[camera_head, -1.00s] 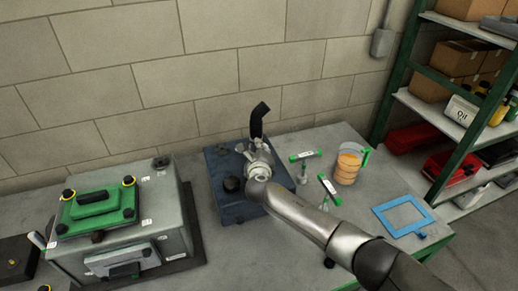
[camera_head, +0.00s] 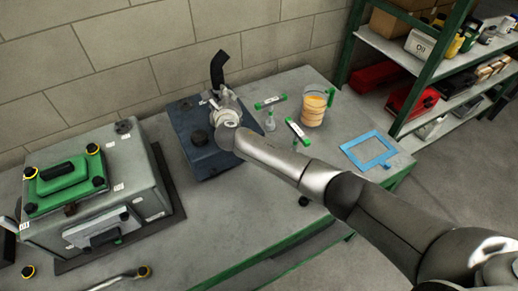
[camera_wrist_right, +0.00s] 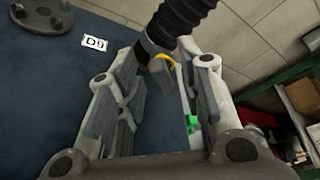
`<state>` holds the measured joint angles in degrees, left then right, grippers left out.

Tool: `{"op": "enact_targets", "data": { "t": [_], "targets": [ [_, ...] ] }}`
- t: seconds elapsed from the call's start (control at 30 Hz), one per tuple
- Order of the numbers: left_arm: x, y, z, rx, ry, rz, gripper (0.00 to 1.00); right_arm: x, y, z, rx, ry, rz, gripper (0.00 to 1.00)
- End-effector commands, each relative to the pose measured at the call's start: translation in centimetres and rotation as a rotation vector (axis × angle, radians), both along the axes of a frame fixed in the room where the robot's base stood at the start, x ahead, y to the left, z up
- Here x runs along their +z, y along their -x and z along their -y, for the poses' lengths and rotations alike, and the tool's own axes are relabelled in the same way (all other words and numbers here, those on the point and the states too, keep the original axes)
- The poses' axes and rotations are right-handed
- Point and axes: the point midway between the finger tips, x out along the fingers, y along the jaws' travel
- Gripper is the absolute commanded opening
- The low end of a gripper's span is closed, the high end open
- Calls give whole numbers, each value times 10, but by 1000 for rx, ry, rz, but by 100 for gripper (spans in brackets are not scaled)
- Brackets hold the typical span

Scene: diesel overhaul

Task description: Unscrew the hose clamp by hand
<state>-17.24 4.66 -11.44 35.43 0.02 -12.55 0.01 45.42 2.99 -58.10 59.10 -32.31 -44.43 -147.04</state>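A black corrugated hose (camera_wrist_right: 182,20) stands up from the blue box (camera_head: 205,155) and also shows in the head view (camera_head: 218,70). At its lower end, in the right wrist view, a dark grey piece with a yellow band (camera_wrist_right: 160,72) shows, seemingly the hose clamp. My right gripper (camera_head: 224,100) is at the hose base. In the right wrist view its fingers (camera_wrist_right: 160,95) are spread on either side of the dark piece, with a gap visible at least on the right. Contact on the left is hard to tell. My left gripper is out of view.
Right of the box are green-capped tools (camera_head: 270,102), a jar of orange liquid (camera_head: 314,110) and a blue frame (camera_head: 368,150). A grey case with a green top (camera_head: 110,165) stands left. A metal shelf (camera_head: 400,45) stands right.

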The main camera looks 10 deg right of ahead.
Motion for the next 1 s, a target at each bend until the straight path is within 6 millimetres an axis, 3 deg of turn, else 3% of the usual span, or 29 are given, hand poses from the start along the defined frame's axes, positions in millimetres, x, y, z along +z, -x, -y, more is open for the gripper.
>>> {"op": "enact_targets", "data": {
  "t": [0.4,0.87,1.0],
  "targets": [
    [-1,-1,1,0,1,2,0,3,-1,6,5,-349,-112,35],
    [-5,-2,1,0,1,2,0,4,-2,8,8,-518,-164,35],
    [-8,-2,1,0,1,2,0,10,12,14,9,-507,-161,35]
  ]
}}
